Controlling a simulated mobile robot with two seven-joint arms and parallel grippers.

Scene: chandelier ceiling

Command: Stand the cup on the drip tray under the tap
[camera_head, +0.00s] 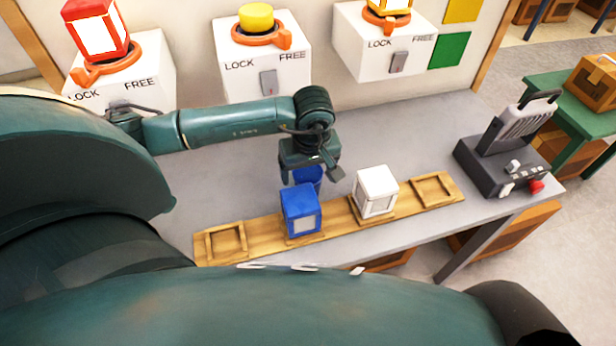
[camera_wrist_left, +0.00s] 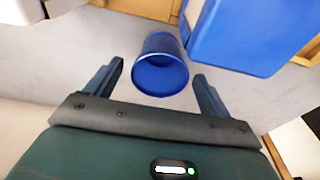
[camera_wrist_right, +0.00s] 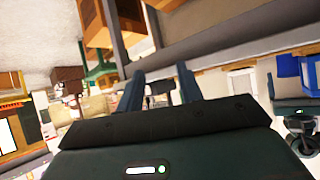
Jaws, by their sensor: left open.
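The blue cup (camera_head: 308,177) stands on the grey worktop behind the blue cube, partly hidden by my left gripper (camera_head: 312,172). In the left wrist view the cup (camera_wrist_left: 160,66) shows its open mouth and lies between the spread fingers of my left gripper (camera_wrist_left: 159,78), with gaps on both sides. The left gripper is open and empty. My right gripper (camera_wrist_right: 160,88) shows only in its own wrist view, with its fingers apart and nothing between them. I cannot make out a tap or drip tray.
A wooden rack (camera_head: 335,220) along the front edge holds the blue cube (camera_head: 301,210) and a white cube (camera_head: 376,191). A dark machine (camera_head: 500,160) with a lever stands at the right. White LOCK/FREE boxes (camera_head: 262,60) line the back. The worktop's back right is clear.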

